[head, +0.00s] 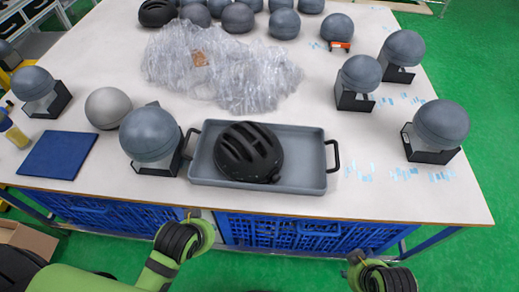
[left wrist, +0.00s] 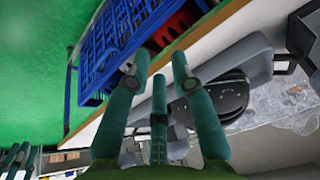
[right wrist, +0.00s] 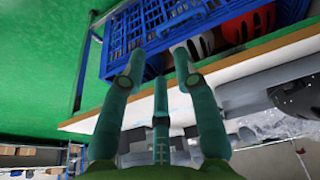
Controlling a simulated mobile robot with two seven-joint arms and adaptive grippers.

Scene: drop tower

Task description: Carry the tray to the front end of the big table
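The grey tray (head: 312,160) lies flat near the table's near edge in the head view, with a black handle at each short end. A black helmet (head: 248,152) sits in its left half. Tray and helmet (left wrist: 222,97) also show in the left wrist view. My left gripper (left wrist: 160,68) is open and empty, low in front of the table edge, apart from the tray. My right gripper (right wrist: 160,68) is open and empty, also in front of the edge, right of the tray. In the head view my arms hide most of both grippers.
A grey ball on a black stand (head: 148,134) stands close to the tray's left handle. A blue mat (head: 58,155) lies farther left. Clear plastic wrap (head: 225,70) lies behind the tray. More balls on stands are at right. Blue crates (head: 300,232) sit under the big table (head: 400,198).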

